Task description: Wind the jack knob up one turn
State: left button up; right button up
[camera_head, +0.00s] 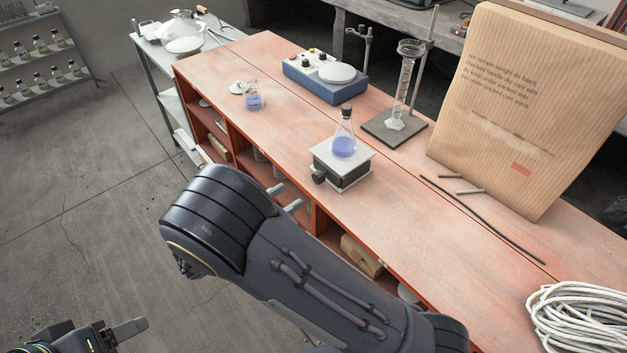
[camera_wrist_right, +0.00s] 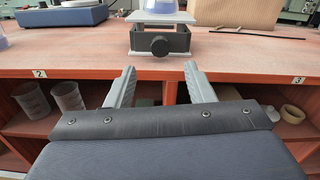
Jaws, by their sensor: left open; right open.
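The lab jack (camera_head: 342,164) stands on the red bench with its dark round knob (camera_head: 319,176) on the front side. In the right wrist view the knob (camera_wrist_right: 160,46) faces me on the dark jack body (camera_wrist_right: 178,40). A stoppered flask (camera_head: 343,143) of blue liquid stands on the jack's top plate. My right gripper (camera_head: 285,197) is open and empty, short of the bench edge. In its wrist view the spread fingers (camera_wrist_right: 160,72) sit below and in front of the knob, apart from it. My left gripper (camera_head: 130,330) is open at the bottom left, partly cut off.
Shelves under the bench hold cups (camera_wrist_right: 68,96).

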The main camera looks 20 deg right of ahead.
aim_at(315, 180)
jog(key=x, duration=0.7)
jog(key=shift+d+f+p, duration=0.1)
jog(key=shift+d+p, duration=0.05)
jog(key=shift+p, duration=0.25)
jog(key=shift+c, duration=0.3)
jog(key=c, duration=0.9)
jog(key=shift+f+m+b, duration=0.2)
jog(key=shift+m+b, duration=0.65)
jog(key=shift+m, duration=0.25)
jog(key=shift+c, duration=0.2)
jog(key=shift+m+b, duration=0.3)
jog(key=shift+m, duration=0.3)
jog(key=shift+r+m, duration=0.2)
jog(key=shift+m, duration=0.3)
